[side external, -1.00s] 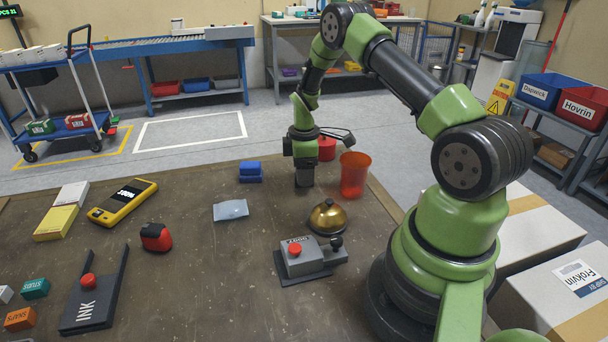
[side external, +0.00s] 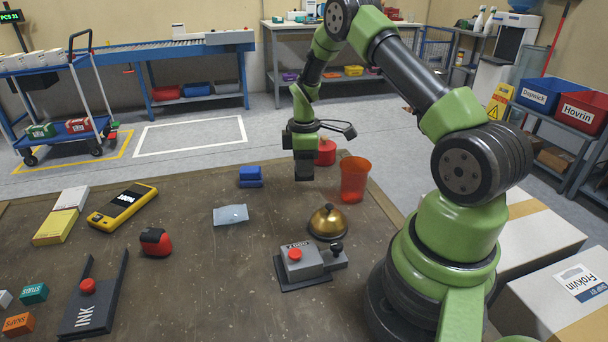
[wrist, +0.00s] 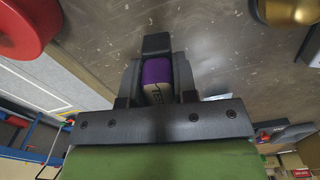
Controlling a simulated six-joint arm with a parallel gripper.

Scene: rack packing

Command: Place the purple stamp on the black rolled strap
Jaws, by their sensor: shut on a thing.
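My gripper (side external: 304,172) hangs over the far part of the brown table, between the blue block and the orange cup. In the wrist view, the purple stamp (wrist: 156,71), with a pale lettered face, sits between the dark jaws, and my gripper (wrist: 157,82) is shut on it. The side view does not show the stamp clearly. A dark block lies just past the stamp in the wrist view; I cannot tell whether it is a jaw part or the black rolled strap. I cannot make out the strap elsewhere.
A red round thing (side external: 326,152) and an orange cup (side external: 354,179) stand right of my gripper. A blue block (side external: 251,176) is to the left. A pale pouch (side external: 230,215), a brass bell (side external: 327,222) and a grey device (side external: 303,260) lie nearer.

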